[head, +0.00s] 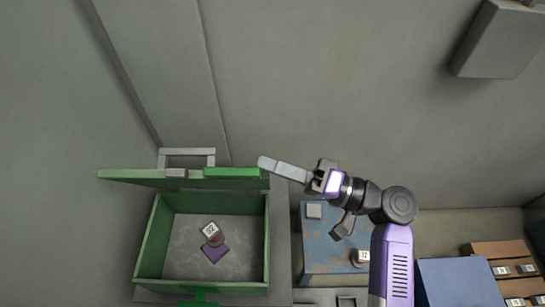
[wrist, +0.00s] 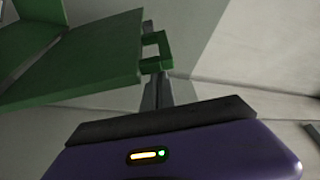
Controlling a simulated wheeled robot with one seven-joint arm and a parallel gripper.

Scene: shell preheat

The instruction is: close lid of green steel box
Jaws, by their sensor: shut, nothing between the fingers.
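The green steel box (head: 149,245) stands at the lower left in the head view, open at the top. Its green lid (head: 135,176) is raised at the back and seen nearly edge-on. In the wrist view the lid (wrist: 90,65) fills the upper left, with a green bracket (wrist: 157,48) at its edge. My gripper (head: 268,164) is shut and empty, its fingertips by the lid's right end. In the wrist view the fingers (wrist: 153,88) are close to the bracket; I cannot tell whether they touch it.
Inside the box lie a purple piece (head: 214,254) and a small numbered item (head: 212,232). Right of the box is a worn blue surface (head: 325,250) with a small item (head: 360,257) on it. Brown boxes (head: 500,249) stand at the far right. A plain wall rises behind.

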